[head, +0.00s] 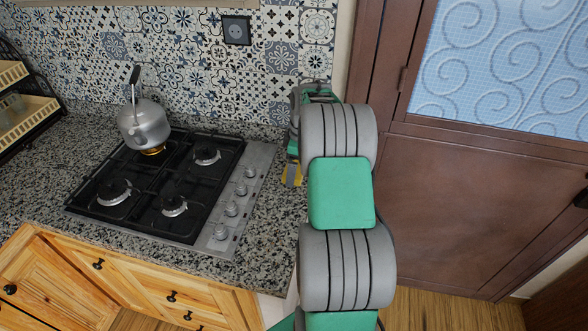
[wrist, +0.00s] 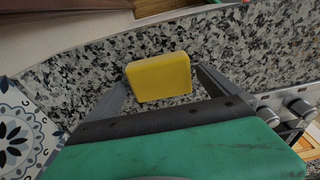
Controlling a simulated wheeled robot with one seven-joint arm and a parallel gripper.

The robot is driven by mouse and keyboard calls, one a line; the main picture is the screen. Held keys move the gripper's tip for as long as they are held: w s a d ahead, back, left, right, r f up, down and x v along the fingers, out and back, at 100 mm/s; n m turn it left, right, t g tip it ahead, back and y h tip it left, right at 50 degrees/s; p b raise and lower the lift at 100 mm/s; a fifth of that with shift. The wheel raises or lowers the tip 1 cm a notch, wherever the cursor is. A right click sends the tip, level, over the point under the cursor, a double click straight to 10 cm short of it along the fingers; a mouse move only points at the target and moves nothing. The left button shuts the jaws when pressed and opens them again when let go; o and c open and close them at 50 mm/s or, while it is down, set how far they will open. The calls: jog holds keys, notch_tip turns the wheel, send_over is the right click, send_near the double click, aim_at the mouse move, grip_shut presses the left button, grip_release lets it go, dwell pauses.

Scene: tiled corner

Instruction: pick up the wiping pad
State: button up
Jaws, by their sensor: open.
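The wiping pad is a yellow block with rounded corners (wrist: 158,78) on the speckled stone counter in the wrist view. My gripper (wrist: 161,74) is open, with one dark finger to the left of the pad and one to the right. A strip of counter shows between the pad and the gripper's palm. In the head view my arm hides most of my gripper (head: 292,172). Some yellow shows there at its tip, right of the stove. Whether the fingers touch the pad cannot be told.
The gas stove (head: 160,190) with its knobs lies left of my gripper, and a kettle (head: 145,122) stands on its back burner. The tiled wall (head: 200,60) rises close behind. A brown door (head: 470,210) is on the right. A dark rack (head: 30,105) stands at far left.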

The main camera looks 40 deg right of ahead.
jog(key=shift+f, duration=0.2)
jog(key=c, duration=1.3)
